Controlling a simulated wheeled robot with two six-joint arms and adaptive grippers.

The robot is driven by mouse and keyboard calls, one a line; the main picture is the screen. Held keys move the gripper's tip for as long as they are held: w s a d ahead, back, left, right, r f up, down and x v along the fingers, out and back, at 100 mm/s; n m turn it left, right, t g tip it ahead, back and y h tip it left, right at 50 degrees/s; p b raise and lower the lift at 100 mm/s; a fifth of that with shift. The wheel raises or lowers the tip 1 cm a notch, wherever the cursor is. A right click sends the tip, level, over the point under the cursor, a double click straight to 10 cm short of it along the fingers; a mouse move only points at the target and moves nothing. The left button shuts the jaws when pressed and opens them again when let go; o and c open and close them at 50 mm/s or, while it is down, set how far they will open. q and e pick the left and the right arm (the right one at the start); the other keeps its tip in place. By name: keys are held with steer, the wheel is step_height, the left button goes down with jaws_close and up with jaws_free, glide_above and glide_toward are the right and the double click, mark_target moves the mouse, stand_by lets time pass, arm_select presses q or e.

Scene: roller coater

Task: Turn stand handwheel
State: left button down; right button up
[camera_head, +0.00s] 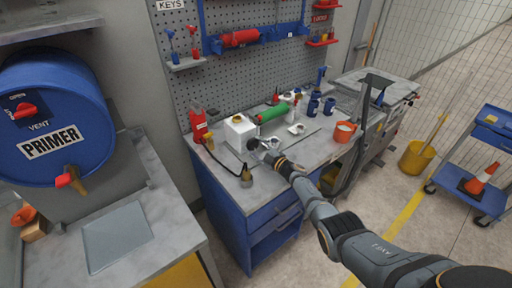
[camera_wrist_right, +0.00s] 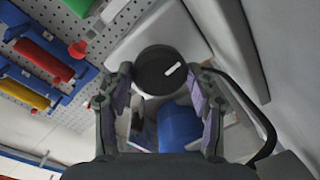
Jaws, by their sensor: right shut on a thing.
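The stand handwheel (camera_head: 252,144) is a small black knob on the front of a white box-shaped stand (camera_head: 239,128) on the workbench. In the right wrist view the handwheel (camera_wrist_right: 153,77) is a round black disc with a white mark pointing up and to the right. My right gripper (camera_head: 262,152) reaches it from the front. Its fingers (camera_wrist_right: 163,80) lie on either side of the handwheel and are shut on it. The fingers partly hide the handwheel in the head view. My left gripper is not in view.
A green roller (camera_head: 273,112) lies behind the stand. A red device (camera_head: 198,124) with a black cable stands to its left, near a brass weight-like piece (camera_head: 246,178). A pegboard (camera_head: 240,70) rises behind.

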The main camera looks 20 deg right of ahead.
stand_by(0.5)
steer(key=o, duration=1.2)
steer(key=shift+c, duration=0.2)
steer(key=shift+d, duration=0.1)
steer(key=shift+s+d+f, duration=0.1)
steer(key=shift+s, duration=0.15)
steer(key=v, duration=1.1)
steer(key=shift+s, duration=0.2)
